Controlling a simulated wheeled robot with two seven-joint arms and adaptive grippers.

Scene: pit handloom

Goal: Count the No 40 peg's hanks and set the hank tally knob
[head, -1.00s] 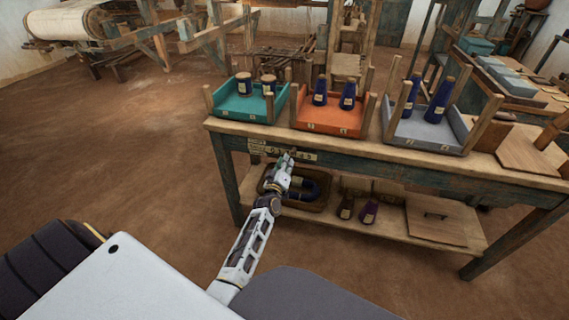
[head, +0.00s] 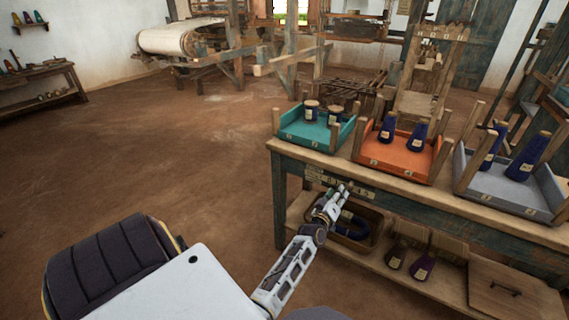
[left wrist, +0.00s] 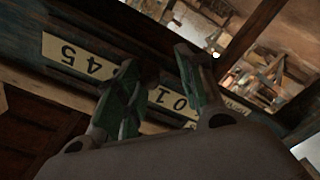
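A pale tally strip with dark numbers (head: 368,192) runs along the front rail of the table. My left gripper (head: 345,188) is in front of this strip and hides part of it. In the left wrist view the strip (left wrist: 75,58) shows the digits 4 and 5 upside down, and 0 and 1 beside the fingers. The fingers of my left gripper (left wrist: 160,75) stand apart, with strip and dark rail showing between them. I cannot make out the tally knob; the fingers may hide it. I cannot pick out a peg marked No 40 or count its hanks. My right gripper is not in view.
A teal tray (head: 296,131), an orange tray (head: 400,157) and a grey tray (head: 490,190) stand on the table with dark blue cones. Below, a basket (head: 375,243) holds something blue. Bare floor lies to the left.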

